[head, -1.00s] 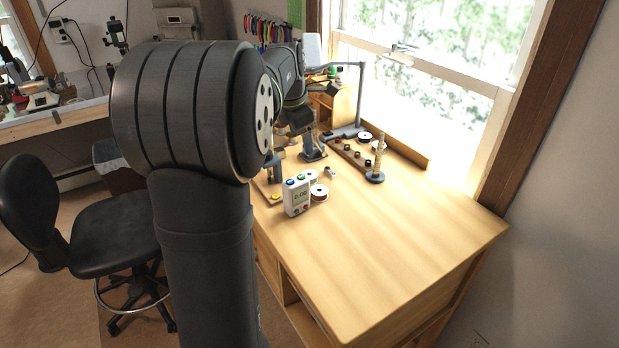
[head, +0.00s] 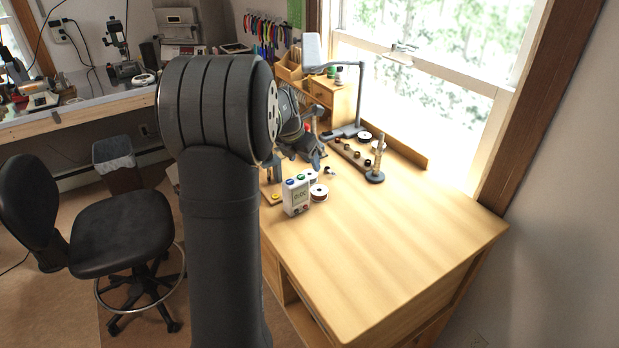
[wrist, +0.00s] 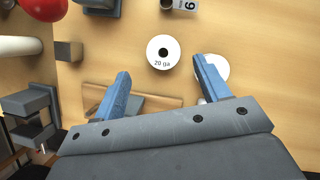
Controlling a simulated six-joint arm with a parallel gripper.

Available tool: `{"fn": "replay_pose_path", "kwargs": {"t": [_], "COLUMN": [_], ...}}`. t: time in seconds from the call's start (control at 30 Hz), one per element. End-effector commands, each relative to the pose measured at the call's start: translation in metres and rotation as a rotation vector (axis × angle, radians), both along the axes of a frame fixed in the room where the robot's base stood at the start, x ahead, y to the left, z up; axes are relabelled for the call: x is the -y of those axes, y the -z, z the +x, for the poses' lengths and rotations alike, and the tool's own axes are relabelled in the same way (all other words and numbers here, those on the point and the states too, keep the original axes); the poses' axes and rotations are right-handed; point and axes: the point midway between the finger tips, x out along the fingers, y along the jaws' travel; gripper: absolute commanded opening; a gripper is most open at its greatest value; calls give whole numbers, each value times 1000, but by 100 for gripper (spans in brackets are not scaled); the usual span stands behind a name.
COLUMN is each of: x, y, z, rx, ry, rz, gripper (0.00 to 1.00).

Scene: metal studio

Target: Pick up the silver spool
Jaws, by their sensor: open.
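In the wrist view, a round white spool top marked "20 ga" (wrist: 163,52) lies just ahead of my gripper (wrist: 161,67), in the gap between its blue fingertips. The fingers are apart with nothing between them. A second white spool (wrist: 218,67) is partly hidden by the right finger. In the head view, a spool with reddish-brown wire (head: 319,193) stands beside the timer, and another pale spool (head: 312,176) is partly behind it. I cannot tell the wire colour from above, so which one is silver is unclear. My arm hides much of my gripper in the head view.
The timer (head: 296,195) stands close to the spools. A ring post (head: 379,160) and lamp (head: 347,130) stand farther back. The desk's front is clear.

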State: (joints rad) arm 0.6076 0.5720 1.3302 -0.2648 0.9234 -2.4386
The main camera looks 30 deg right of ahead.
Motion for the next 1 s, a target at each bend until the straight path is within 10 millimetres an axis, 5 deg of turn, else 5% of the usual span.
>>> {"fn": "replay_pose_path", "kwargs": {"t": [0.53,0.77,1.0], "x": [19,20,20], "y": [52,56,55], "z": [2,3,3], "rx": [-1,1,1], "ry": [2,1,1], "rz": [-1,-2,-2], "gripper": [69,69,28]}}
